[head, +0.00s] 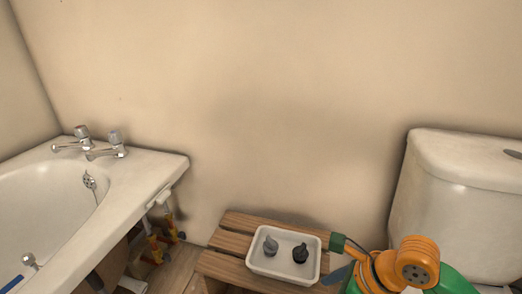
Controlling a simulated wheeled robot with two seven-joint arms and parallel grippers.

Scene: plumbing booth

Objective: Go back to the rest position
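My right arm comes in at the lower right, with orange and green parts. Its gripper (338,259) is beside the right edge of a white tray. A green-tipped finger and a dark finger stand apart, with nothing seen held between them. My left gripper is not in view.
The white tray (262,266) holds a small grey piece (270,246) and a black piece (300,253) on a slatted wooden stool (232,243). A bathtub (140,172) with taps (118,144) is at left, with orange-yellow pipe fittings (155,247) beneath. A white toilet cistern (460,200) is at right.

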